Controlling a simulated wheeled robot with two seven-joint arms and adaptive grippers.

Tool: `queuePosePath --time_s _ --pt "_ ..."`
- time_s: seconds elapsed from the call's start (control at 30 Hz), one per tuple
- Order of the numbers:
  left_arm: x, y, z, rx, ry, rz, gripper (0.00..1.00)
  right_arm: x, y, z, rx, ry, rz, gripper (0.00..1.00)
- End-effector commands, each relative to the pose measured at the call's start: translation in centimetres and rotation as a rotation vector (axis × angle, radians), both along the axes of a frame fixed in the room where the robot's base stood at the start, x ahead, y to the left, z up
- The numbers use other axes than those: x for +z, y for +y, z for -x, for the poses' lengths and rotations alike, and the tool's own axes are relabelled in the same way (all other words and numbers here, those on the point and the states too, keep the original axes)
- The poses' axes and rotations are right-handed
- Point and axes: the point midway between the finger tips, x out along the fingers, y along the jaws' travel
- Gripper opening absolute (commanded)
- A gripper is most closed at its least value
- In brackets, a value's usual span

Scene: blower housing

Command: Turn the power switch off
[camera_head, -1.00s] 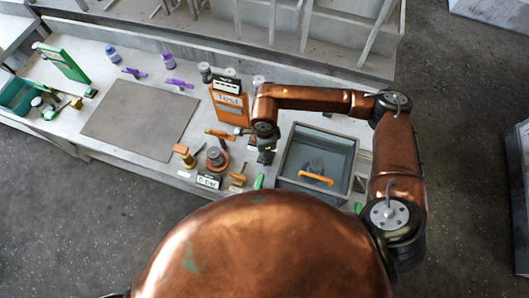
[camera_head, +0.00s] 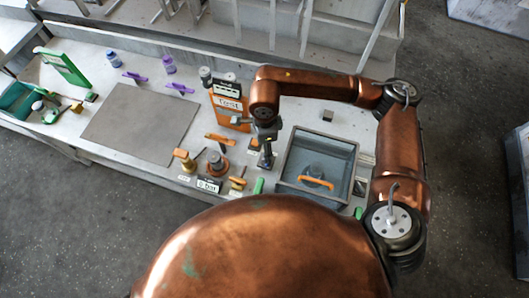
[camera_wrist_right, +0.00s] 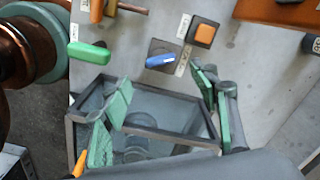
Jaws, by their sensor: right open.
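In the right wrist view, a blue switch lever (camera_wrist_right: 160,61) sits on a dark square plate, with an orange square button (camera_wrist_right: 204,35) on a dark box beside it. White labels near them are too small to read, so I cannot tell which is the power switch. My right gripper (camera_wrist_right: 162,88) is open and empty, its green-padded fingers spread apart below the blue lever in the picture. In the head view my right gripper (camera_head: 266,152) points down over the bench, just left of the grey bin. The left gripper is not in view.
The grey bin (camera_head: 287,172) holds a grey round part and has an orange handle (camera_head: 316,183). An orange test stand (camera_head: 230,108) is behind the gripper. Several small parts lie left of it. A grey mat (camera_head: 140,122) is bare.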

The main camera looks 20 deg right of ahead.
Motion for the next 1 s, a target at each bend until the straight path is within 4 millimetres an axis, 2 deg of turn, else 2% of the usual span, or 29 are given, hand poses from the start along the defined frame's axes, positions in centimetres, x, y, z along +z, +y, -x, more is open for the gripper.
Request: queuePosePath --time_s 0.1,0.23,0.87,1.0 --pt "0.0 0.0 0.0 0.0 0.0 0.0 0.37 1.8 0.0 -0.1 -0.001 -0.002 0.0 0.55" --pt "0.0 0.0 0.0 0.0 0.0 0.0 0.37 2.9 0.0 0.0 -0.001 -0.001 0.001 0.55" --pt "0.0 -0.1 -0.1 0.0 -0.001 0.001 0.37 3.2 0.0 0.0 0.0 0.0 0.0 0.55" --pt "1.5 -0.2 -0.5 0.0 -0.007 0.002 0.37 4.9 0.0 0.0 0.0 -0.007 0.0 0.55"
